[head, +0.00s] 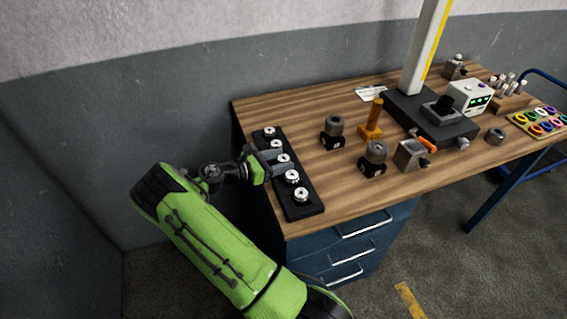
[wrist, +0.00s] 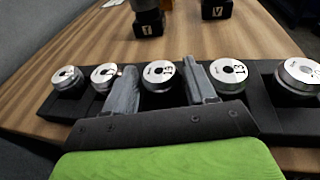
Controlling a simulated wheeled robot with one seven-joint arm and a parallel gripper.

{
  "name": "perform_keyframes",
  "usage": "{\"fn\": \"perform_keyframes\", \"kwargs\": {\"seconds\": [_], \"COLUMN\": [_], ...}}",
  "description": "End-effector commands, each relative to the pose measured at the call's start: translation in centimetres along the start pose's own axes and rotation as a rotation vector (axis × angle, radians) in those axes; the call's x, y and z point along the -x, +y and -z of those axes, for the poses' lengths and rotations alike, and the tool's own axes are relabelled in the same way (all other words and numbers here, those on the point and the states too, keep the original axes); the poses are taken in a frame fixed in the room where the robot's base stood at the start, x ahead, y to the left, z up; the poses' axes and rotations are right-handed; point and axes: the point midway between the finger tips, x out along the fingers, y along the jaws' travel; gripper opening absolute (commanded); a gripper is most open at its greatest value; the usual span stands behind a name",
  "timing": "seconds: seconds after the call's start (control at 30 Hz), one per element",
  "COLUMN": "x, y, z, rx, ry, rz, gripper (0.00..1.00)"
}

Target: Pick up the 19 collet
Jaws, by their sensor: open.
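Several silver collets stand in a row on a black rack (head: 306,211), which also shows in the wrist view (wrist: 60,108). Their printed numbers are small and turned, so I cannot tell for sure which one is the 19. My gripper (head: 279,162) is open over the middle of the rack. In the wrist view its two fingers (wrist: 161,78) stand on either side of the middle collet (wrist: 162,88), with gaps visible on both sides. Other collets sit left (wrist: 105,76) and right (wrist: 228,76) of the fingers.
Dark holders marked with letters (wrist: 149,24) stand beyond the rack; in the head view they carry grey cylinders (head: 375,151). An orange-yellow post (head: 371,120) and a grey block (head: 410,155) stand nearby. Bare wooden table (head: 325,185) lies right of the rack.

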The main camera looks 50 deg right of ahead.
Motion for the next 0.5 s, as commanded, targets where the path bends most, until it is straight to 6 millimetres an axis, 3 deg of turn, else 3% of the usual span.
{"fn": "perform_keyframes", "kwargs": {"seconds": [0.03, 0.33, 0.5], "x": [0.01, 0.04, 0.04], "y": [0.0, 0.01, 0.01], "z": [-0.01, 0.0, -0.05], "rx": [0.0, 0.0, -0.001], "ry": [0.0, 0.0, -0.001], "rz": [0.0, 0.0, 0.0], "gripper": [0.52, 0.07, 0.07]}}
